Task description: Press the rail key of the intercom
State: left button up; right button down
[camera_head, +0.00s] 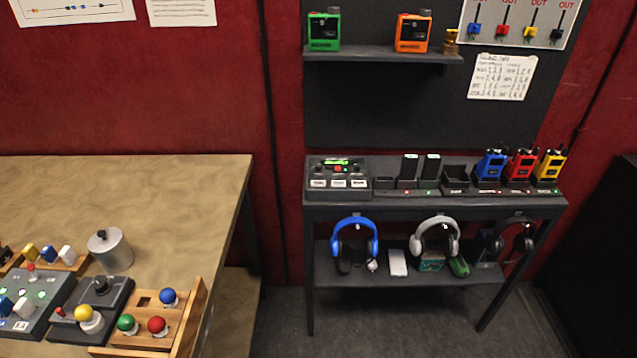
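What looks like the intercom (325,172) is a dark box at the left end of the narrow dark table. It has a small green-lit display (336,161) on top and a red spot below it. Along its front sit three white labelled keys: a left key (318,183), a middle key (338,183) and a right key (358,183). Their lettering is too small to read, so I cannot tell which is the rail key. Neither of my grippers shows in the head view.
Chargers and blue, red and yellow radios (522,164) stand right of the box. Headphones (356,238) hang below. A wooden table (150,190) at left holds coloured knobs (127,322) and a metal pot (110,250). Grey floor (400,330) lies clear in front of the dark table.

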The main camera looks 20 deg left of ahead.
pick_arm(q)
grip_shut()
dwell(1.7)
